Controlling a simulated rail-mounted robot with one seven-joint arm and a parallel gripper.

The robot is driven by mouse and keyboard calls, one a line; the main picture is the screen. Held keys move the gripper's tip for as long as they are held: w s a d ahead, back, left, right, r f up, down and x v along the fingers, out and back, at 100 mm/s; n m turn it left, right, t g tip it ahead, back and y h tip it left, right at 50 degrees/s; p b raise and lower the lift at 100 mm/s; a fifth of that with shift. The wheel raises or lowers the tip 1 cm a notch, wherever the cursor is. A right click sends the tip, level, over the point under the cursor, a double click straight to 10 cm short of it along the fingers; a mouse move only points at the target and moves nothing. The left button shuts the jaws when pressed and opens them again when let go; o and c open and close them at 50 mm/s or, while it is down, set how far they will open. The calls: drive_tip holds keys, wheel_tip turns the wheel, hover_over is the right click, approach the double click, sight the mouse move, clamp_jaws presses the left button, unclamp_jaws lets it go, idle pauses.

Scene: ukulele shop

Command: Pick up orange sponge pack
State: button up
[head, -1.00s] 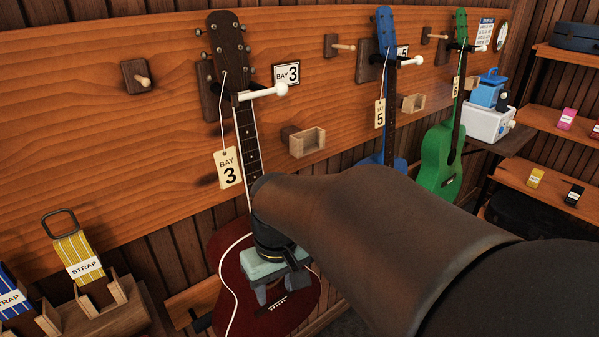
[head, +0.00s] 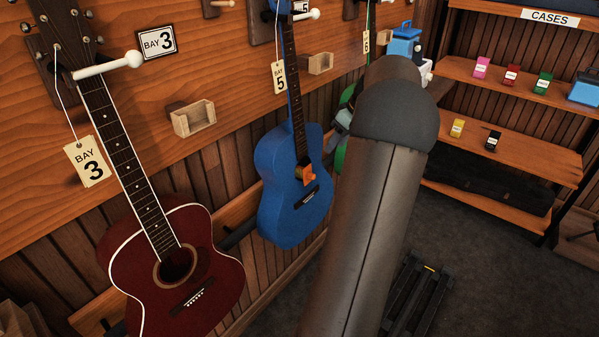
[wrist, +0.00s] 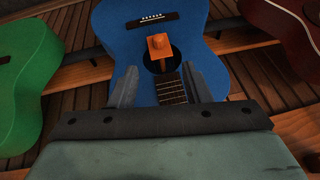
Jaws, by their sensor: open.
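The orange sponge pack (head: 307,175) sits at the sound hole of the blue ukulele (head: 276,205), which hangs on the wall. In the wrist view the orange pack (wrist: 158,48) shows upright against the blue body (wrist: 190,20), over part of the dark hole. My gripper (wrist: 152,88) is open and empty, its two fingers apart in front of the blue ukulele, with the pack between and beyond them. In the head view my gripper (head: 338,130) is partly hidden behind my arm, to the right of the blue ukulele.
A red ukulele (head: 217,258) hangs at left with a Bay 3 tag (head: 87,163). A green ukulele (wrist: 24,85) hangs beyond the blue one. Shelves (head: 500,165) with small packs stand at right. A dark stand (head: 415,300) is on the floor.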

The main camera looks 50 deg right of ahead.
hover_over(314, 175)
drive_tip(key=s, duration=0.3)
wheel_tip(314, 175, down, 8)
drive_tip(key=shift+w+d+p+x, duration=0.15)
drive_tip(key=shift+p+x, duration=0.15)
drive_tip(key=shift+x, duration=0.65)
drive_tip(key=shift+w+d+p+x, duration=0.15)
drive_tip(key=shift+p+x, duration=0.2)
drive_tip(key=shift+x, duration=0.65)
drive_tip(key=shift+w+d+p+x, duration=0.15)
drive_tip(key=shift+p+x, duration=0.15)
drive_tip(key=shift+x, duration=0.65)
drive_tip(key=shift+r, duration=0.1)
drive_tip(key=shift+c, duration=0.3)
drive_tip(key=shift+d, duration=0.1)
clamp_jaws()
